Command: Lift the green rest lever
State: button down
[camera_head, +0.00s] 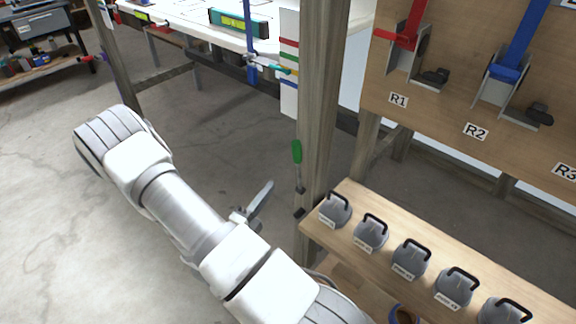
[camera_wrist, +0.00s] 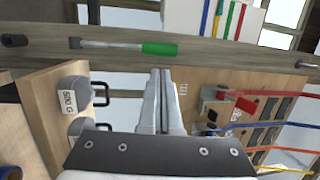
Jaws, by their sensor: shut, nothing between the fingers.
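The rest lever has a green handle (camera_head: 297,152) and a thin metal rod running down to a dark pivot on the wooden post (camera_head: 322,90). In the head view the lever stands roughly upright along the post, handle at the top. In the wrist view the green handle (camera_wrist: 160,49) lies just beyond my fingertips, with its rod running left along the post. My gripper (camera_wrist: 160,72) is shut and empty, and its tips appear apart from the handle, though the depth is hard to tell. In the head view my gripper (camera_head: 268,186) is left of the post, below the handle.
A wooden bench (camera_head: 345,193) at the lower right carries several grey weights (camera_head: 371,232) with black handles. Behind it is a board (camera_head: 440,98) labelled R1, R2 and R3, with red and blue straps. A white worktable (camera_head: 180,14) stands behind. The floor at left is open.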

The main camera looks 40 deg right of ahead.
aim_at(295, 154)
jog(key=b+x, duration=0.1)
jog(key=x, duration=0.9)
jog(key=shift+d+b, duration=0.35)
jog(key=shift+b, duration=0.05)
jog(key=shift+r, duration=0.15)
jog(key=d+r+p, duration=0.1)
jog(key=p, duration=0.2)
jog(key=shift+y, duration=0.3)
jog(key=shift+p+x, duration=0.75)
jog(key=shift+x, duration=0.15)
jog(key=shift+s, duration=0.1)
jog(key=r+p+v, duration=0.1)
jog(key=p+v, duration=0.1)
jog(key=v, duration=1.2)
jog(key=shift+a+f, duration=0.2)
jog(key=shift+r, duration=0.1)
